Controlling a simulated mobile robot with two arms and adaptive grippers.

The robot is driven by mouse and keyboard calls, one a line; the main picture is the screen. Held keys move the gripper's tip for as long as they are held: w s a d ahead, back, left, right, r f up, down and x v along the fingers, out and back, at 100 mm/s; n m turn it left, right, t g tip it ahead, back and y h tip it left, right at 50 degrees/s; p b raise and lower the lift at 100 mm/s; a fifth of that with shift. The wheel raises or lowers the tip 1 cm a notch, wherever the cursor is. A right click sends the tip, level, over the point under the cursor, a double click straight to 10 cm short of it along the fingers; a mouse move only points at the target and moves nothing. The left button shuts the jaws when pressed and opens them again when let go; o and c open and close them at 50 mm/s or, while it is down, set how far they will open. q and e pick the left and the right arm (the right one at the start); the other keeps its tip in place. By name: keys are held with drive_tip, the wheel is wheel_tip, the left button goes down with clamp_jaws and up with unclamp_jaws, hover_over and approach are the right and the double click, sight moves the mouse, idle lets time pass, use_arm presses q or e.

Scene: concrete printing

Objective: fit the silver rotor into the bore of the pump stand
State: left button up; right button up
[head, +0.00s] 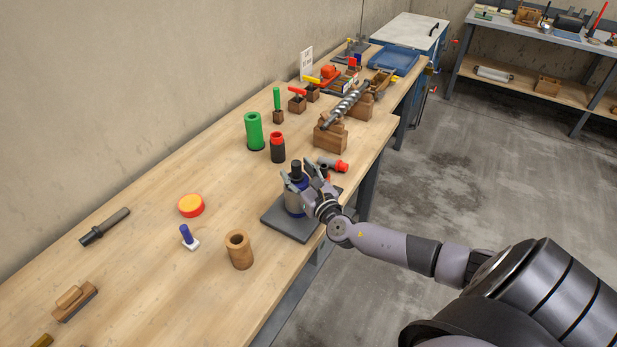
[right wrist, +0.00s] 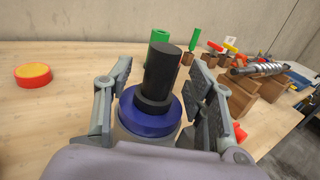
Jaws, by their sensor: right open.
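The silver rotor (head: 347,104), a long spiral shaft, lies across two wooden cradle blocks farther back on the bench; it also shows at the right in the right wrist view (right wrist: 258,69). The pump stand is a grey body with a blue ring (right wrist: 148,117) on a dark square base plate (head: 285,222). A black cylinder (right wrist: 163,68) with a wider collar stands upright at the ring's centre and covers the bore. My right gripper (head: 302,172) is open, its fingers on either side of the black cylinder, apart from it in the right wrist view. My left gripper is not in view.
Behind the stand are a green cylinder (head: 254,131), a black-and-red cylinder (head: 277,148) and a red-ended grey part (head: 333,164). A hollow wooden cylinder (head: 239,250) and a red-yellow disc (head: 191,205) lie nearer. The bench left of the stand is mostly clear.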

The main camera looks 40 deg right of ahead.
drive_tip(key=s+a, duration=0.1)
drive_tip(key=s, duration=0.9)
drive_tip(key=shift+s+a, duration=0.15)
drive_tip(key=shift+s, duration=0.05)
